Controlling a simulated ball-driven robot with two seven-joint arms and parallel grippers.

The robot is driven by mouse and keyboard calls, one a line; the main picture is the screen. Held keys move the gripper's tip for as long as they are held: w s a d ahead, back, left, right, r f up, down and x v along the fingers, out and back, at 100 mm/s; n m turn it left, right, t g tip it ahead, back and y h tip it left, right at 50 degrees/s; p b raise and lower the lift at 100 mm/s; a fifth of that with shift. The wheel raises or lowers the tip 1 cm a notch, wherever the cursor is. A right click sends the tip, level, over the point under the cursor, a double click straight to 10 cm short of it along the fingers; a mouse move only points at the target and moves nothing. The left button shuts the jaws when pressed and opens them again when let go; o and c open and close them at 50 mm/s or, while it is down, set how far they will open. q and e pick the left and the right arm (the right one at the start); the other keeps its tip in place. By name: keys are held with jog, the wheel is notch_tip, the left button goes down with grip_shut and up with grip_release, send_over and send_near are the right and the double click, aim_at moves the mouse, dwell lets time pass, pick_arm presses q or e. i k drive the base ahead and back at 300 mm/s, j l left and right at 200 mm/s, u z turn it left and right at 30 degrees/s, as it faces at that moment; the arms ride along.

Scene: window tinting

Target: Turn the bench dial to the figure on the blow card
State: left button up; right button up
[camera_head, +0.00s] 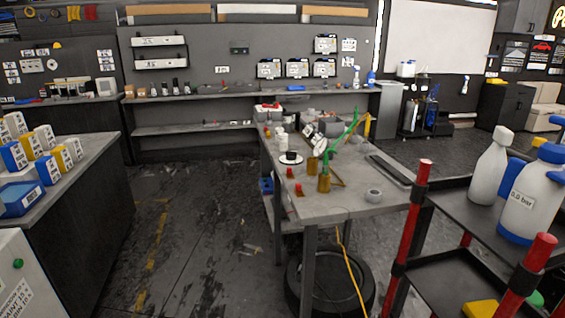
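A grey workbench (345,205) stands right of the middle, some way ahead. On its near left part is a round white disc with a black knob (291,158), which looks like a dial; its marks are too small to read. Small upright white and dark pieces (312,138) stand behind it; I cannot tell whether one is the blow card. Neither of my grippers is in view.
A dark trolley with red posts (415,210) is close on the right, carrying white-and-blue bottles (530,200), one labelled "0.6 bar". A counter with boxes (75,185) is at the left. The floor (195,235) between is mostly clear. A yellow cable (352,265) hangs from the bench.

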aim_at(291, 154)
jog(key=i+j+z, duration=0.3)
jog(key=i+j, duration=0.15)
jog(key=j, duration=0.15)
jog(key=i+j+z, duration=0.15)
jog(key=j, duration=0.2)
jog(key=i+j+z, duration=0.15)
jog(key=i+j, duration=0.9)
jog(key=j, duration=0.15)
